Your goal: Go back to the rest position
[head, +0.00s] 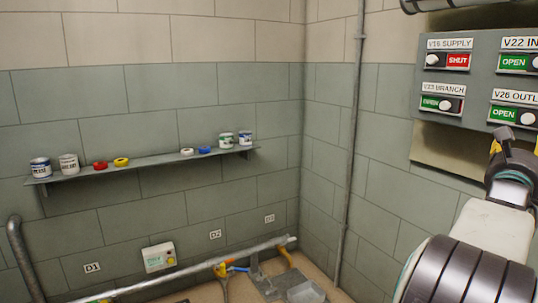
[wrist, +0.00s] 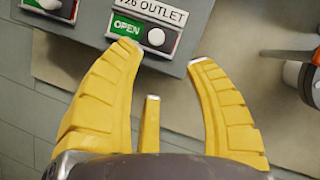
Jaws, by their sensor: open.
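My gripper (wrist: 165,55) is open and empty in the wrist view, its yellow fingers spread just below the V26 OUTLET switch (wrist: 145,34). That switch shows green OPEN with its white knob at the right; I cannot tell whether a finger touches it. In the head view my gripper (head: 514,143) is at the right, in front of the grey valve panel (head: 472,84). V16 SUPPLY (head: 447,61) shows red SHUT. V22 (head: 518,63) shows OPEN; its label is cut off.
A wall shelf (head: 140,163) at the left holds several cans and small coloured rings. A pipe (head: 190,270) runs low along the wall, and a vertical pipe (head: 353,130) stands near the corner. A grey box (head: 304,292) is on the floor.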

